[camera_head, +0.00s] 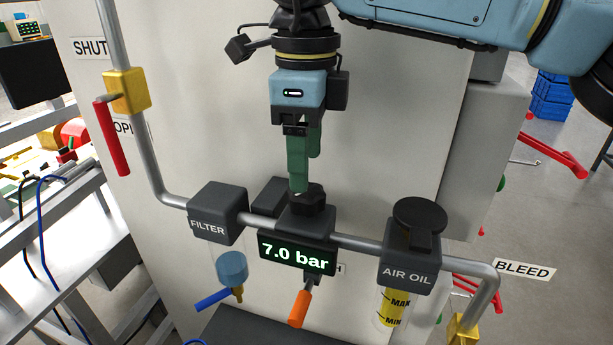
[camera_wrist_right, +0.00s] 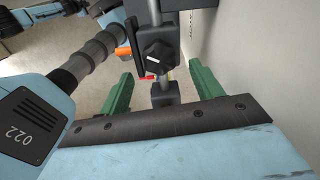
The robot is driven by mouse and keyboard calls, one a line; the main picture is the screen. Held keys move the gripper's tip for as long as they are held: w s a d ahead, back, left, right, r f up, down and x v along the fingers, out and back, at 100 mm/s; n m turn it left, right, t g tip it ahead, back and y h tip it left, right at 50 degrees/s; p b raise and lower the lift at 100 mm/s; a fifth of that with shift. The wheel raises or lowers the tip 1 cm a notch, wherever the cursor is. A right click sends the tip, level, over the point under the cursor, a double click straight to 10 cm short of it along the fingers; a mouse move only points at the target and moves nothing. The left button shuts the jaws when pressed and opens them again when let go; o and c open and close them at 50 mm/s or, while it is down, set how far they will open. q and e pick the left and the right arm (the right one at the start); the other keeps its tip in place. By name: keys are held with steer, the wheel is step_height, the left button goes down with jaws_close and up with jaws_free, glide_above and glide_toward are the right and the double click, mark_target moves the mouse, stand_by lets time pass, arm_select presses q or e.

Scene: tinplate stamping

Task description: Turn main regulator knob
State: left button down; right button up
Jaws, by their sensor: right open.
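The main regulator knob (camera_head: 308,197) is a small black knob on top of the dark regulator block, whose display (camera_head: 297,256) reads 7.0 bar in green. My right gripper (camera_head: 304,172) points down just above the knob, its green fingers open, the nearer one overlapping the knob's left edge in the head view. In the right wrist view the knob (camera_wrist_right: 158,57) shows a white mark and lies ahead between the open fingers (camera_wrist_right: 160,72), with gaps on both sides. I cannot tell whether a finger touches it. My left gripper is in neither view.
The pipe carries a filter block (camera_head: 217,215) left of the regulator and an air oil block (camera_head: 411,258) with a black top at right. A red-handled yellow valve (camera_head: 126,90) is at upper left. An orange handle (camera_head: 299,309) hangs below the display. A pale panel stands behind.

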mark_target(306, 202)
steer(key=f, duration=0.4)
steer(key=shift+s+d, duration=0.1)
steer(key=shift+s, duration=0.1)
steer(key=shift+w+f+p, duration=0.15)
steer(key=shift+f+p, duration=0.15)
steer(key=shift+f, duration=0.3)
steer(key=c, duration=1)
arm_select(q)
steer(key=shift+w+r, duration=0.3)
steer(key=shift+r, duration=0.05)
